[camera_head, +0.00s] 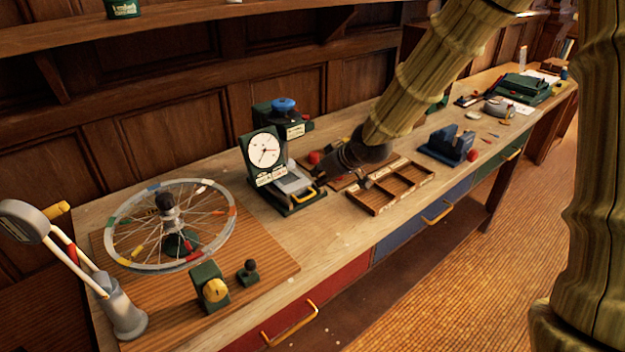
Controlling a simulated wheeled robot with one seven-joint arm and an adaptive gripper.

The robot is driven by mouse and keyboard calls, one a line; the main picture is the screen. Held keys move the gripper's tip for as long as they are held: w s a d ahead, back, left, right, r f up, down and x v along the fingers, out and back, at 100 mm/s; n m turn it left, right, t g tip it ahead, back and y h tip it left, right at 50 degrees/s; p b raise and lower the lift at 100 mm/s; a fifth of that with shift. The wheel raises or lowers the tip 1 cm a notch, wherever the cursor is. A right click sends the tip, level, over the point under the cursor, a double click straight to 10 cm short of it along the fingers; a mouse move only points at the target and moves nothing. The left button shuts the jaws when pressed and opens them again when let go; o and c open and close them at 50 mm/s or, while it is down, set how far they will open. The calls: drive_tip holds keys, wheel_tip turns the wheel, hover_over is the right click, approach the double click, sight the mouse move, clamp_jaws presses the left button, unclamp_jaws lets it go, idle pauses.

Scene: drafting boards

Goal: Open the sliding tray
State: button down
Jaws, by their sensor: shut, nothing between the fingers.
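A dark green device with a round white dial (265,150) stands mid-bench. At its base is a grey tray-like part (292,184) with a small yellow handle (314,192); how far it is slid out is hard to tell.
A spoked wheel (170,225) on a wooden board and a grey lamp-like stand (122,305) fill the left end. A blue block holder (450,145) stands right of the compartment tray. Red (325,290) and blue (408,226) drawer fronts with yellow handles line the bench's front.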

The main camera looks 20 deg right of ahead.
sight(302, 188)
drive_tip(key=shift+p+x, duration=0.75)
drive_tip(key=shift+x, duration=4)
drive_tip(key=shift+s, duration=0.1)
